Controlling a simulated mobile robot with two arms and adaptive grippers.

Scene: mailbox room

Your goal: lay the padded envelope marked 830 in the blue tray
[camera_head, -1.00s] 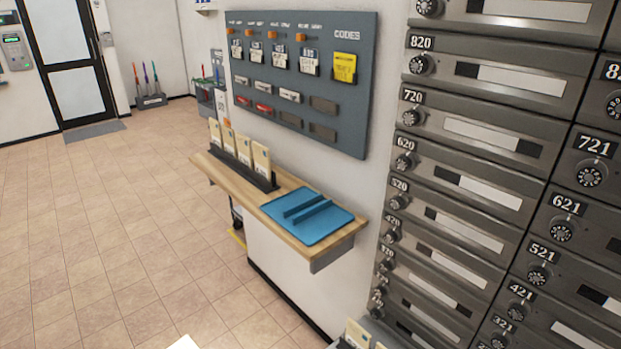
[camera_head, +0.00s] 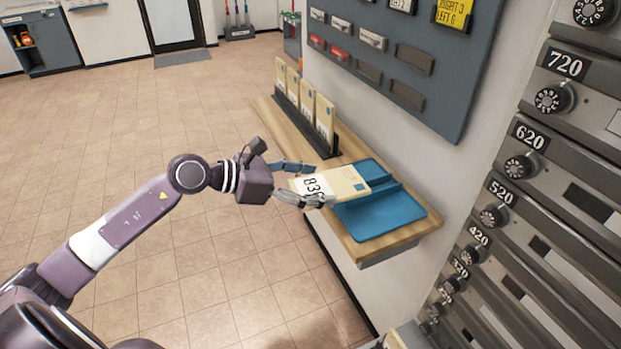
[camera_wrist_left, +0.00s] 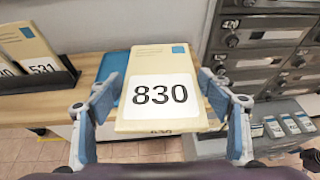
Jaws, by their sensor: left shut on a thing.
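The padded envelope marked 830 (camera_head: 348,181) is cream with a white number label and a small blue mark. My left gripper (camera_head: 309,183) is shut on its near end and holds it roughly flat, its far end over the blue tray. In the left wrist view the envelope (camera_wrist_left: 160,60) lies between the two fingers, number facing up. The blue tray (camera_head: 390,222) sits on the wooden shelf, partly hidden by the envelope; a strip of it also shows in the left wrist view (camera_wrist_left: 112,66). I cannot tell whether envelope and tray touch. My right gripper is not in view.
A dark rack (camera_head: 325,146) with several upright envelopes stands on the wooden shelf (camera_head: 268,112) beside the tray. A grey board (camera_head: 425,50) hangs on the wall above. Grey mailboxes (camera_head: 545,200) line the right side. The tiled floor at left is open.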

